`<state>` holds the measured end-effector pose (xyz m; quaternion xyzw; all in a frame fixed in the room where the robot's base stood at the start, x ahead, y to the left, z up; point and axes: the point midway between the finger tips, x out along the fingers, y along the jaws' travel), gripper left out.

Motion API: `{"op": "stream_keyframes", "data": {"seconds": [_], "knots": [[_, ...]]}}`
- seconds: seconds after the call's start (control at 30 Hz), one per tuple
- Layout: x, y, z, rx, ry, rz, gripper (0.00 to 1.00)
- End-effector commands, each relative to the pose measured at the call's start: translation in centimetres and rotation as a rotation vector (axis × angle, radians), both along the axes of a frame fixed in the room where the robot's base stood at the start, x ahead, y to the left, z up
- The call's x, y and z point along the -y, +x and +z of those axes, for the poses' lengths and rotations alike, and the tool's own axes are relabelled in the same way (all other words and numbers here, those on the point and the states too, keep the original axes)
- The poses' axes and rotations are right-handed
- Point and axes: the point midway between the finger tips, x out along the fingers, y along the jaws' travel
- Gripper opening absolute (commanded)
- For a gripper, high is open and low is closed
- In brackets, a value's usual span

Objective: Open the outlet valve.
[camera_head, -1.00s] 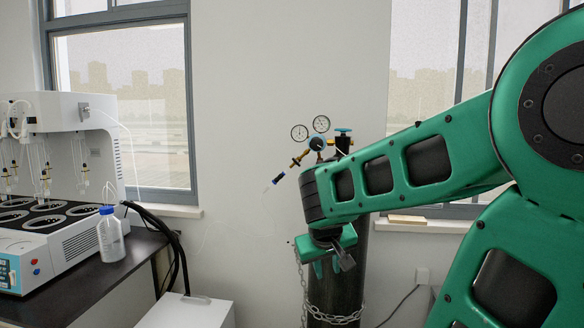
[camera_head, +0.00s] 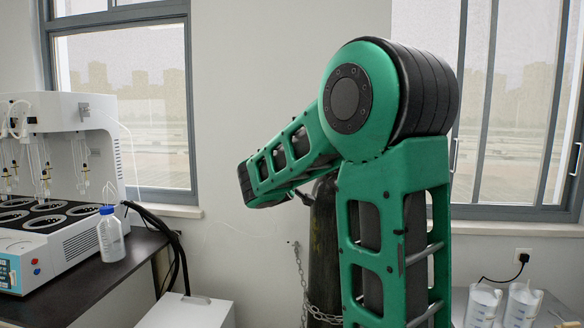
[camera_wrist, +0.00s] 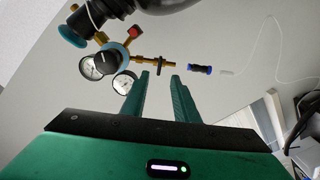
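In the wrist view, a gas regulator is at upper left. It has a blue-ringed body (camera_wrist: 105,60), two white gauges (camera_wrist: 92,66) and a red part (camera_wrist: 133,31). Its brass outlet line runs right to a slim dark cross-piece (camera_wrist: 163,63), which looks like the outlet valve, then to a blue-and-black fitting (camera_wrist: 200,69). My gripper (camera_wrist: 160,76) is open and empty. Its two fingertips appear just below the outlet line in the picture; the distance in depth is unclear. In the head view my arm hides the regulator and gripper.
The dark gas cylinder (camera_head: 323,235) stands behind my arm, with a chain (camera_head: 318,312) around it. A teal handwheel (camera_wrist: 72,37) sits left of the regulator. At left, a bench carries a distiller (camera_head: 75,225) and a blue-capped bottle (camera_head: 110,235).

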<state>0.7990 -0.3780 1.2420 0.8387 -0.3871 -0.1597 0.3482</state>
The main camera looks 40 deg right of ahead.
Motion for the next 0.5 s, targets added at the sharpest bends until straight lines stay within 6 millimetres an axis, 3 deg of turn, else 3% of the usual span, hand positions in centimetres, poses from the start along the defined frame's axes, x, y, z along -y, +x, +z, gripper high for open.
{"op": "stream_keyframes", "data": {"seconds": [0.3, 0.5], "knots": [[4.2, 3.4, -0.1, -0.001, 0.002, -0.004, 0.27], [5.5, 4.5, -0.1, -0.001, 0.001, -0.001, 0.27]]}}
